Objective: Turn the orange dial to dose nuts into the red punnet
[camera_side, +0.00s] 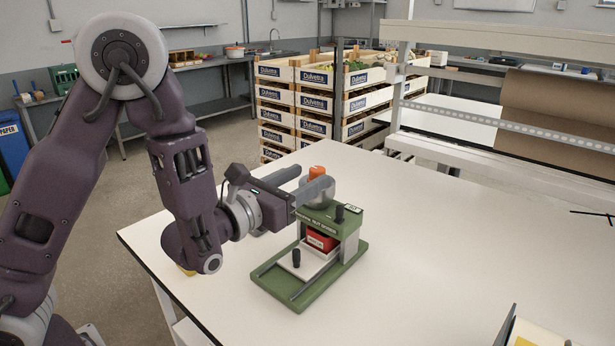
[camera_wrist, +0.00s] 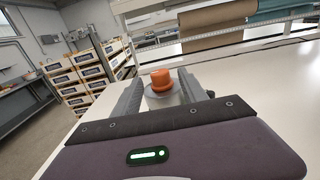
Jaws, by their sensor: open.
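The orange dial (camera_side: 317,172) sits on top of a grey round hopper on the green nut doser (camera_side: 352,245). It also shows in the wrist view (camera_wrist: 161,80), between my gripper's fingers. My gripper (camera_side: 305,184) is open, its two grey fingers reaching out on either side of the dial. I cannot tell whether either finger touches it. The red punnet (camera_side: 322,241) stands under the doser's top plate, on a white sliding tray (camera_side: 298,264). The tray has a black knob (camera_side: 296,257) at its front. The punnet's inside is hidden by the doser's top.
The doser stands on a white table (camera_side: 430,270) with free room to its right. A black knob (camera_side: 340,213) rises from the doser's top plate. A partly seen box (camera_side: 535,332) lies at the lower right. Stacked wooden crates (camera_side: 330,95) stand behind the table.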

